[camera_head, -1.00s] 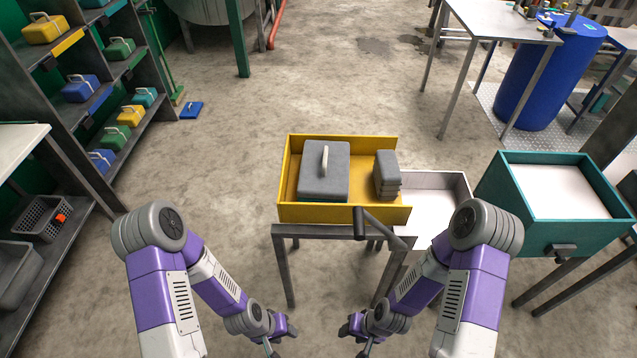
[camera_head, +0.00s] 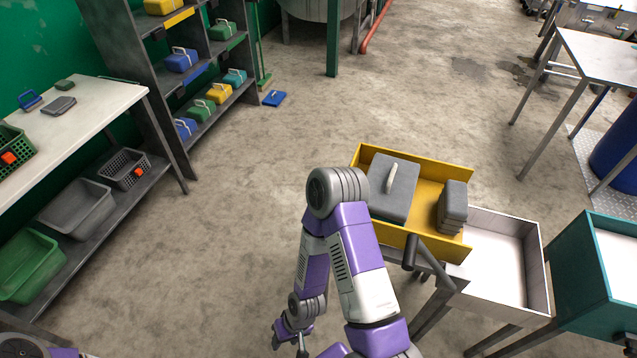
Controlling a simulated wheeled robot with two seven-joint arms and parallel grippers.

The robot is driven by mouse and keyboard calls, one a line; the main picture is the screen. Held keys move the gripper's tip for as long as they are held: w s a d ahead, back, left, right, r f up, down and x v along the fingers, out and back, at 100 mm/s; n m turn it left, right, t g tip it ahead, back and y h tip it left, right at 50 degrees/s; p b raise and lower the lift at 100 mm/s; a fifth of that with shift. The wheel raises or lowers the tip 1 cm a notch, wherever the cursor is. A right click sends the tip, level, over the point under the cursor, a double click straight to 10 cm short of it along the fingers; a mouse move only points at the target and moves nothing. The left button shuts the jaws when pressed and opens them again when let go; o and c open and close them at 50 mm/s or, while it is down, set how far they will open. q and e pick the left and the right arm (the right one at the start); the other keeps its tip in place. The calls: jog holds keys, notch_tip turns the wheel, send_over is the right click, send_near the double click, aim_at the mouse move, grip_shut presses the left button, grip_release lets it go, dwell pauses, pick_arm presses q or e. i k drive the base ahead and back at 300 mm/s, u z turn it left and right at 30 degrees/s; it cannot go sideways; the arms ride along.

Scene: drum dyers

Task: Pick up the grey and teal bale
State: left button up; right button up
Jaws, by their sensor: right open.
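A large grey bale (camera_head: 398,180) with a pale handle on top lies in the left part of the yellow tray (camera_head: 432,168). A thin greenish-teal edge shows at its base, partly hidden by my right arm. My right gripper (camera_head: 290,341) is open and empty, low at the bottom middle, well to the lower left of the bale and apart from it. My left gripper is not in view; only a bit of my left arm shows at the bottom left corner.
A stack of grey slabs (camera_head: 453,206) sits beside the bale. A white-lined bin (camera_head: 505,262) and teal bin (camera_head: 590,285) stand to the right. Shelves (camera_head: 150,95) with coloured bales and a white table (camera_head: 85,110) stand left. The floor (camera_head: 240,200) between is clear.

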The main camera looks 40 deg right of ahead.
aim_at(389, 188)
jog(key=u, duration=0.45)
jog(key=i, duration=1.4)
jog(key=z, duration=2.7)
